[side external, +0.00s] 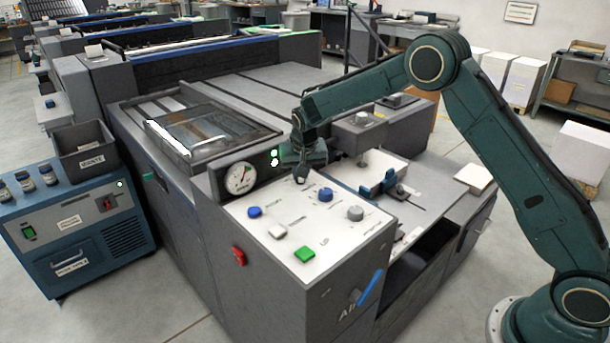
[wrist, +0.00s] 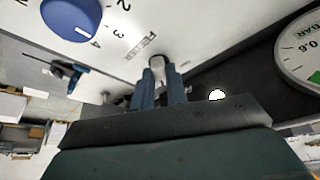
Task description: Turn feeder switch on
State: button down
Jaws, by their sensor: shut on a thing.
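The feeder switch (wrist: 156,62) is a small silver toggle on the white control panel (side external: 265,220), beside a label that reads FEEDER in the wrist view. My gripper (wrist: 160,82) has its two blue fingers shut on the toggle, one on each side. In the side external view my gripper (side external: 300,178) points down at the panel's back edge, and it hides most of the switch. Which way the toggle leans is hard to tell.
A blue dial (wrist: 72,16) and a pressure gauge (side external: 240,178) flank the switch. Blue knobs (side external: 325,194), a grey knob (side external: 355,213), a white button (side external: 278,231) and a green button (side external: 304,254) sit on the panel.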

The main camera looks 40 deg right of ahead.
jog(key=c, duration=1.4)
grip_release()
jog(key=shift+r, duration=0.1)
jog(key=v, duration=1.3)
jog(key=shift+s+a+r, duration=0.2)
jog(key=shift+r, duration=0.05)
